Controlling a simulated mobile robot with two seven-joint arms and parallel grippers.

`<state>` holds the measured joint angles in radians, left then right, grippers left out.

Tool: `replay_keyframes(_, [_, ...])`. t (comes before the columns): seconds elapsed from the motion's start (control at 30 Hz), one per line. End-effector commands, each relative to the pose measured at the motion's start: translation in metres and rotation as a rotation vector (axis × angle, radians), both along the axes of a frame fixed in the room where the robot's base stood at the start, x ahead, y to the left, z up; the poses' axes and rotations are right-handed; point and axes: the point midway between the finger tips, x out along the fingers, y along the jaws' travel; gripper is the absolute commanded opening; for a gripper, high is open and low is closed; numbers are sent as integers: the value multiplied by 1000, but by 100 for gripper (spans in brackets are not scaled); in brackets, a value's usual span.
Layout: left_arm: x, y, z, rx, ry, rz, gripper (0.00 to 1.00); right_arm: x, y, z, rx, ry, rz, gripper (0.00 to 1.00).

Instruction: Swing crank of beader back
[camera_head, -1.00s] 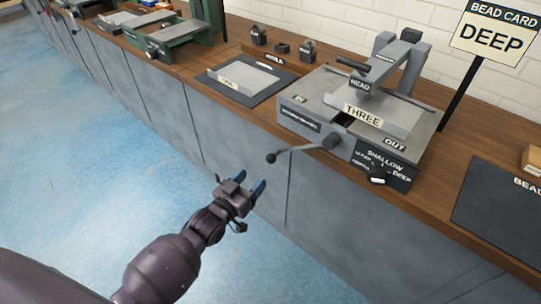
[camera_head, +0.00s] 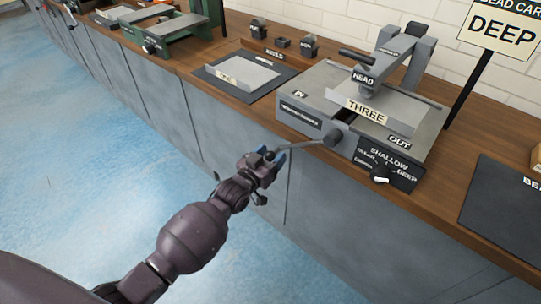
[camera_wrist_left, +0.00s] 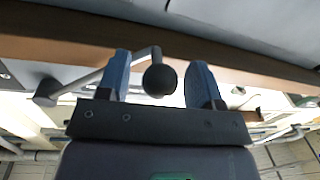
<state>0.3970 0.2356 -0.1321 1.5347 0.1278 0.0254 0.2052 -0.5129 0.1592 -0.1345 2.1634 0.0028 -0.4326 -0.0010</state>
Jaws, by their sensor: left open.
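The beader (camera_head: 350,110) is a grey machine on the bench with a part labelled THREE under its HEAD. Its crank (camera_head: 306,144) reaches left from a hub (camera_head: 333,138) on the front face and ends in a dark ball knob (camera_head: 269,156). My left gripper (camera_head: 271,158) is open, with its blue fingers at the knob. In the left wrist view the knob (camera_wrist_left: 160,80) is between the two open fingers (camera_wrist_left: 161,85), nearer the left one, with visible gaps. The crank arm runs behind the left finger. My right gripper is not in view.
A DEEP card (camera_head: 502,28) stands on a post at the right. A dark mat (camera_head: 505,205) lies at the bench's right end. Another mat (camera_head: 243,93) with a labelled plate lies left of the beader. The floor (camera_head: 110,160) before the cabinets is clear.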

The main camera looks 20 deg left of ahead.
Motion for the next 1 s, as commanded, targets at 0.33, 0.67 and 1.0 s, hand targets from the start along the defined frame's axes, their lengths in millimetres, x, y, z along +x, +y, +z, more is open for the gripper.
replay_keyframes(0.33, [0,0,0,0,0,0,35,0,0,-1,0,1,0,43])
replay_keyframes(0.67, [0,0,0,0,0,0,0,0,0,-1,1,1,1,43])
replay_keyframes(1.0, [-7,5,-5,-36,13,0,0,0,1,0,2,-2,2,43])
